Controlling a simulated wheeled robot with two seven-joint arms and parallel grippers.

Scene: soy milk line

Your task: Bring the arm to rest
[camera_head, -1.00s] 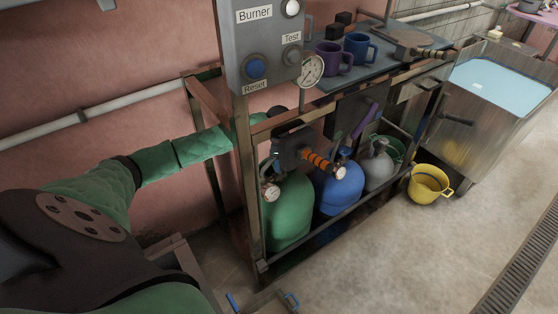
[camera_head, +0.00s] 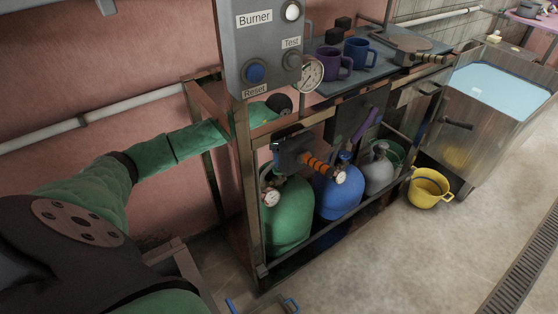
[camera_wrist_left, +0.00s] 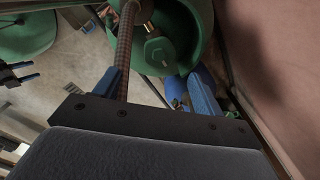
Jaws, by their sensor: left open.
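My left arm (camera_head: 165,150), in a green sleeve, reaches in from the left and passes behind the metal frame post. My left gripper (camera_wrist_left: 155,88) shows blue fingertips set wide apart, so it is open. Its dark body is partly hidden in the head view, below the control panel. A dark ribbed hose (camera_wrist_left: 124,50) runs between the fingers in the wrist view; I cannot tell whether it touches them. A green cylinder (camera_head: 287,215) stands just below, and its brass valve (camera_wrist_left: 158,50) shows beyond the fingertips. My right gripper (camera_head: 262,302) shows two separated blue fingertips low in the head view.
The control panel (camera_head: 262,50) and frame post (camera_head: 246,190) stand close to my left arm. A blue cylinder (camera_head: 338,192) and a grey cylinder (camera_head: 379,175) share the rack. Cups stand on the bench above. A yellow bucket (camera_head: 428,190) sits on otherwise open floor.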

